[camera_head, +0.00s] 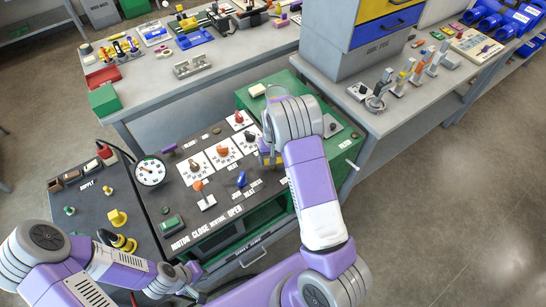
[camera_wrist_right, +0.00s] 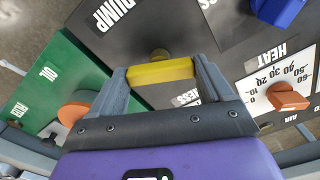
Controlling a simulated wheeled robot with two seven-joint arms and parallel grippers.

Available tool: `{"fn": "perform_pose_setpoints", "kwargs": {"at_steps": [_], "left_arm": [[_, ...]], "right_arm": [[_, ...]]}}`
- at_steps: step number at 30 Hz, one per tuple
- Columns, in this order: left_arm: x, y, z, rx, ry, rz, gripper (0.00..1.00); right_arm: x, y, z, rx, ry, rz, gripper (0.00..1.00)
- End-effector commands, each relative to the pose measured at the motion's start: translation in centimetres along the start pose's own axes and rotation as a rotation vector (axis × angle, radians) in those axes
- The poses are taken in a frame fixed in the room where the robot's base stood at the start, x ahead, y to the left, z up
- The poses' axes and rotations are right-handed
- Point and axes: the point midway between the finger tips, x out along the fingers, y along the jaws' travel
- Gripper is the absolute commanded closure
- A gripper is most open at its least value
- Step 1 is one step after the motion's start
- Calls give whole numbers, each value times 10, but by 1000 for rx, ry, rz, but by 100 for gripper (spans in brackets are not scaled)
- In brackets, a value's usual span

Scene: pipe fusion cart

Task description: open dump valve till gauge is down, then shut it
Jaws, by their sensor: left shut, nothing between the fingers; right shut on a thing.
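The dump valve's yellow handle (camera_wrist_right: 160,71) lies between the fingers of my right gripper (camera_wrist_right: 163,80), beside the DUMP label in the right wrist view. In the head view the handle (camera_head: 267,160) is partly hidden behind my right gripper and arm. The round white pressure gauge (camera_head: 150,171) stands at the left edge of the dark control panel; its needle is too small to read surely. My left gripper (camera_head: 188,274) is shut and empty, low in the head view, in front of the panel and apart from it.
The control panel (camera_head: 187,222) carries orange, black and blue knobs close to my right gripper. A green plate (camera_wrist_right: 62,75) with an orange knob (camera_wrist_right: 73,114) lies beside the valve. A side shelf (camera_head: 85,217) with yellow fittings is at left. Cluttered benches stand behind; floor at right is clear.

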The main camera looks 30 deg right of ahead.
Motion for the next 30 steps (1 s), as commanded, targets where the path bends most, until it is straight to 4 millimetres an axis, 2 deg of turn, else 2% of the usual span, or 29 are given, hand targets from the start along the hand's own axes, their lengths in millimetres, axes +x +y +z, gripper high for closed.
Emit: {"fn": "perform_pose_setpoints", "kwargs": {"at_steps": [18, 30], "left_arm": [[-13, 5, 1, 0, 0, 0, 100], [-21, 8, 1, 0, 0, 0, 100]], "right_arm": [[-1, 0, 0, 586, 1, 1, 51], [-1, 0, 0, 890, 2, 0, 51]]}}
